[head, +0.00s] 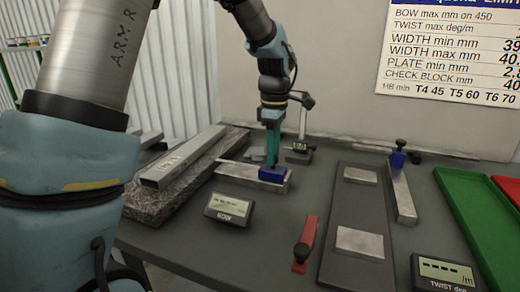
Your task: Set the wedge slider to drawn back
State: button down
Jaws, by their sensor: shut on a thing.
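A blue block (273,174), which looks like the wedge slider, sits at the right part of a flat metal bar (236,173) on the table. My gripper (272,161) reaches down from above with its teal fingers shut on the blue block. The fingertips hide the block's upper part. The picture is too small to show any marks for the slider's position.
A display labelled BOW (229,209) stands in front of the bar. A long metal channel (180,160) lies to the left. A red piece with a black knob (303,245), a dark plate (357,205), a blue-knobbed bar (403,192) and a green tray (475,205) are to the right.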

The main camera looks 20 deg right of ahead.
jog(key=shift+s+d, duration=0.15)
jog(key=shift+d, duration=0.05)
jog(key=c, duration=0.8)
grip_release()
jog(key=shift+s, duration=0.1)
jog(key=shift+o, duration=1.3)
notch_tip(320, 180, up, 11)
jog(key=b, duration=0.1)
jog(key=shift+f, duration=0.1)
